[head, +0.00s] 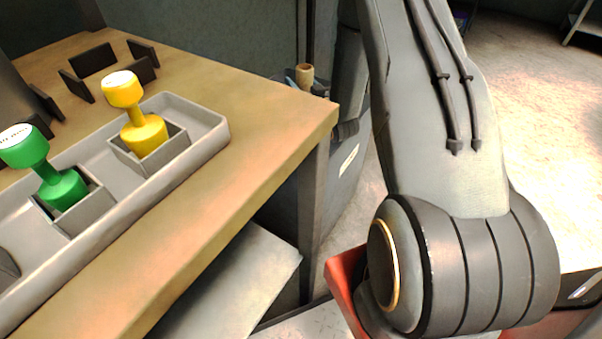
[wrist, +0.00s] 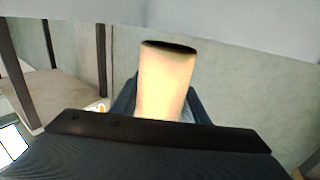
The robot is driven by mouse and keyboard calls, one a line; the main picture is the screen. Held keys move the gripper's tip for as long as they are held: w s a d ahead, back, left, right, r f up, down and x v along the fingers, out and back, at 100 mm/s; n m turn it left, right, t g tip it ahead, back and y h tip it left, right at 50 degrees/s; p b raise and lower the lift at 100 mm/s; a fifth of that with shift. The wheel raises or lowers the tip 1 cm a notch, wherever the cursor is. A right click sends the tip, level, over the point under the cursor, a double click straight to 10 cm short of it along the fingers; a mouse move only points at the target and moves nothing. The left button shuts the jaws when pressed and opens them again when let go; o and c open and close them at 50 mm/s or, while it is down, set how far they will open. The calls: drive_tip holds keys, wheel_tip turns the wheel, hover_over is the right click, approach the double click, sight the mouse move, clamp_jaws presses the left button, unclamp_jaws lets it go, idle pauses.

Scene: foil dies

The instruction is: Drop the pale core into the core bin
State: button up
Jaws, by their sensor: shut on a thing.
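The pale core (head: 305,73) is a short tan tube beyond the table's far right corner in the head view. In the wrist view the core (wrist: 165,88) stands upright in the picture, with its dark open end at the top. My gripper (head: 298,82) is shut on the core, with its blue-grey fingers on both sides of it; it also shows in the wrist view (wrist: 163,108). Most of my gripper is hidden in the head view. A grey container or cabinet with a white label (head: 347,180) stands below and to the right; I cannot tell if it is the core bin.
A wooden table (head: 265,110) fills the left. On it, a grey tray (head: 215,125) holds a yellow die (head: 144,130) and a green die (head: 62,190) in square sockets. Dark upright plates (head: 92,60) stand behind. Pale floor (head: 535,110) is open at the right.

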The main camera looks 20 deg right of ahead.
drive_tip(key=shift+f, duration=0.15)
drive_tip(key=o, duration=1.2)
drive_tip(key=shift+c, duration=0.2)
wheel_tip(320, 180, up, 10)
drive_tip(key=p, duration=0.2)
